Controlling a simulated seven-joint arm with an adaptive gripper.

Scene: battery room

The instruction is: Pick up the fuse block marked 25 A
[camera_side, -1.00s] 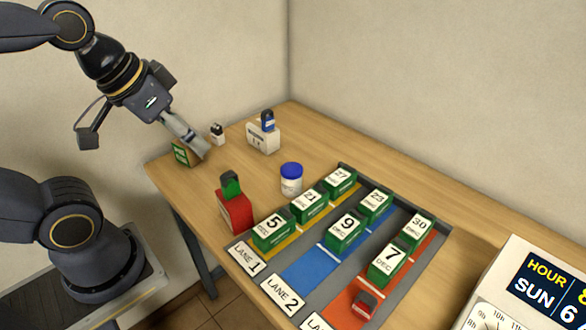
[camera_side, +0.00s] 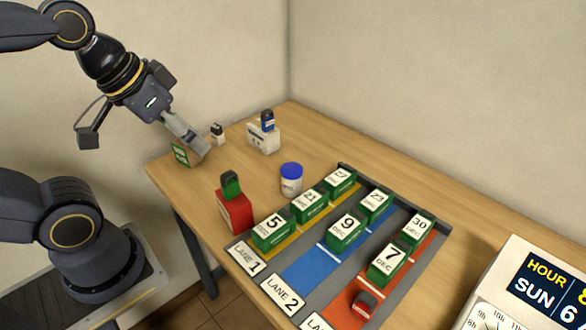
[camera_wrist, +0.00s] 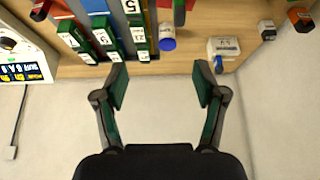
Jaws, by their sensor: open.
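No marking reading 25 A is legible in either view. Candidate blocks in the side view are a red block with a green top (camera_side: 233,207), a white block with a blue top (camera_side: 263,137), a small white piece with a dark top (camera_side: 217,132) and a small red piece (camera_side: 364,304).
Green date-marked blocks (camera_side: 271,232) stand in coloured lanes on a grey tray (camera_side: 436,262). A clock unit (camera_side: 520,290) is at front right. Walls close off the back. Bare table (camera_side: 245,170) lies left of the jar.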

